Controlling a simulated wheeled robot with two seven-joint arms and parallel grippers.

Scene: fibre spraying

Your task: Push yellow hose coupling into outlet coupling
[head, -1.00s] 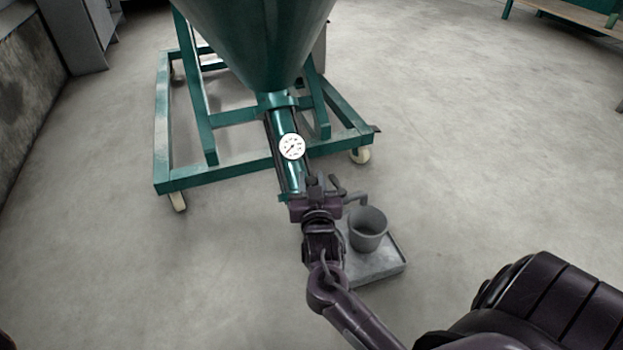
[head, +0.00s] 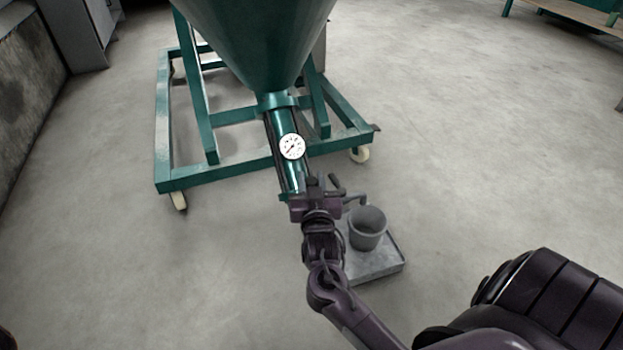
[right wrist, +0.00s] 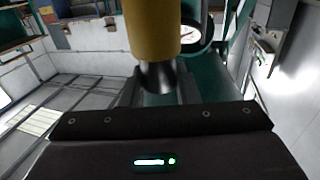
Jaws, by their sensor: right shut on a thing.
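My right gripper (head: 312,196) is at the lower front end of the green outlet pipe (head: 284,165) of the hopper machine. In the right wrist view the yellow hose coupling (right wrist: 152,28) stands out large at the top middle, with a dark tapered piece (right wrist: 156,76) at its end between the fingers. My right gripper is shut on the yellow hose coupling. In the head view, my gripper and wrist hide the yellow coupling and the outlet coupling. I cannot tell how far one is inside the other. My left gripper is not in view.
A round gauge (head: 292,146) sits on the pipe. A grey bucket (head: 368,229) stands on a grey tray (head: 378,266) right of my gripper. The green wheeled frame (head: 225,176) surrounds the hopper (head: 258,40). The floor at left and right is clear.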

